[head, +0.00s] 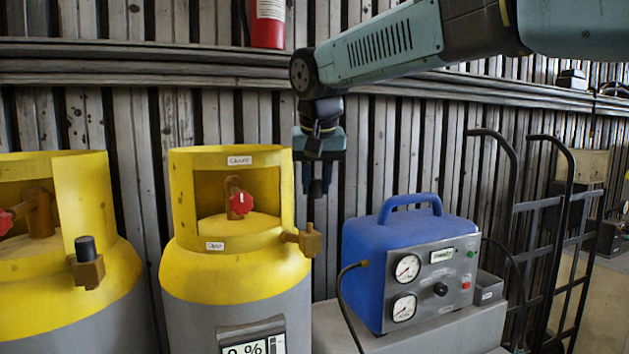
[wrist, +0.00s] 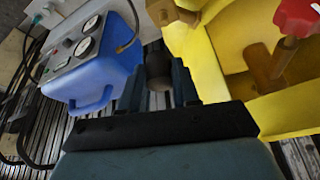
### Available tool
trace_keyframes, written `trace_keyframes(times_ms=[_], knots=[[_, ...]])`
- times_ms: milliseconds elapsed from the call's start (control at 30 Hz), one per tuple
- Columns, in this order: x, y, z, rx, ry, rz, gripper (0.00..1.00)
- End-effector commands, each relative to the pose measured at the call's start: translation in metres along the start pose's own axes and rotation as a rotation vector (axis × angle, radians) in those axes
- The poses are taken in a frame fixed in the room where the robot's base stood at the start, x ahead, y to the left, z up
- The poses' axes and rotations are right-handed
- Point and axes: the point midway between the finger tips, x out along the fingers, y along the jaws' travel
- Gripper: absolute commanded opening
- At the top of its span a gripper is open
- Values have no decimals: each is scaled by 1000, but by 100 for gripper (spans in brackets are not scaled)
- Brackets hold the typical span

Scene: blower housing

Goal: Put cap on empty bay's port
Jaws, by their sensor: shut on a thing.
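My gripper (head: 318,188) points down in the head view, above and slightly right of the middle cylinder's brass port (head: 305,240). It is shut on a small dark cap (wrist: 158,68), which shows between the fingers in the wrist view. The cap is apart from the port, which is bare. The middle cylinder (head: 235,300) is grey with a yellow top and collar, and a display (head: 252,345) on its front seems to read 0 %. Its red valve knob (head: 241,203) sits inside the collar. The left cylinder (head: 70,305) has a black cap (head: 85,246) on its port.
A blue machine (head: 410,265) with gauges and a hose stands on a grey block, right of the middle cylinder. A black hand truck (head: 550,230) stands farther right. A slatted wall with a ledge and a red extinguisher (head: 267,25) is behind.

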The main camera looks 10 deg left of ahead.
Motion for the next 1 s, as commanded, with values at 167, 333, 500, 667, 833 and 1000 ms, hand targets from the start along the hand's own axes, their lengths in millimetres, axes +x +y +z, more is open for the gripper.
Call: trace_keyframes(times_ms=[167,333,500,667,833,1000], knots=[[8,-12,8,-21,-2,-8,2],[20,-15,14,-26,-2,-10,2],[32,-16,20,-28,-2,-10,2],[34,-16,20,-27,0,-11,2],[33,-16,22,-26,0,-11,2],[32,-15,24,-25,0,-10,2]])
